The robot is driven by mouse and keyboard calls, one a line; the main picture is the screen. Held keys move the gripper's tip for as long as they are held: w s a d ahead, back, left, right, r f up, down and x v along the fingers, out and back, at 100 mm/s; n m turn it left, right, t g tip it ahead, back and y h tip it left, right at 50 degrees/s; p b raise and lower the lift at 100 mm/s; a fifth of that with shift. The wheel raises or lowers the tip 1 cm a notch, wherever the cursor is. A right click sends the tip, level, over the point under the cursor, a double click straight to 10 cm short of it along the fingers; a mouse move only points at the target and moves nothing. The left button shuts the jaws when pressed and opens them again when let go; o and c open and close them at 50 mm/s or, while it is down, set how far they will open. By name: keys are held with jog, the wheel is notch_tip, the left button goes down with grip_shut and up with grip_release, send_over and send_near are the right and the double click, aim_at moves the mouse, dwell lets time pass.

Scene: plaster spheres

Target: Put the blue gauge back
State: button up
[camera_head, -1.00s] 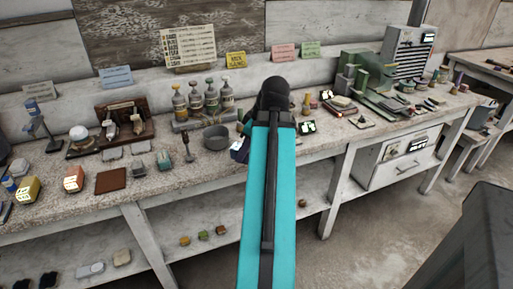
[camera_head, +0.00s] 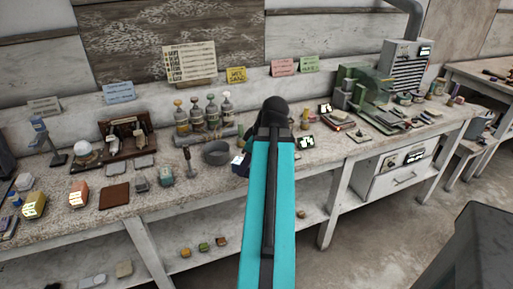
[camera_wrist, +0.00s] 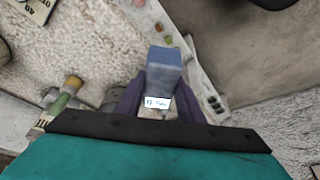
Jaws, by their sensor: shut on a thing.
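My gripper (camera_wrist: 160,100) is shut on a blue-grey block-shaped thing (camera_wrist: 164,68), which looks like the blue gauge, in the wrist view. Its purple fingers stand on both sides of it, and a small white label or display (camera_wrist: 157,102) shows at its near end. In the head view my arm hides most of the gripper; only a bit of dark purple (camera_head: 240,168) shows left of the arm, by the front edge of the bench (camera_head: 60,228). The held thing cannot be made out clearly there.
A grey round dish (camera_head: 216,153) and several bottles (camera_head: 212,113) stand left of my arm. A wooden rack (camera_head: 126,142) stands further left. Right of the arm are a small display box (camera_head: 306,142) and a green machine (camera_head: 365,92). Small blocks (camera_head: 203,247) lie on the lower shelf.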

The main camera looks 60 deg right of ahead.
jog(key=shift+w+d+p, duration=0.15)
jog(key=shift+d+p, duration=0.5)
jog(key=shift+p, duration=3.05)
jog(key=shift+d, duration=0.2)
jog(key=w+d+p, duration=0.1)
jog(key=d, duration=0.3)
jog(key=w+d+f+p, duration=0.1)
jog(key=d, duration=0.3)
jog(key=w+d+p, duration=0.2)
jog(key=d, duration=0.2)
jog(key=shift+d+f, duration=0.15)
jog(key=shift+f, duration=0.05)
jog(key=shift+f, duration=0.15)
jog(key=shift+f+p, duration=0.8)
jog(key=shift+f, duration=0.85)
jog(key=shift+f, duration=0.15)
jog(key=o, duration=1)
jog(key=shift+c, duration=0.2)
jog(key=shift+r, duration=0.2)
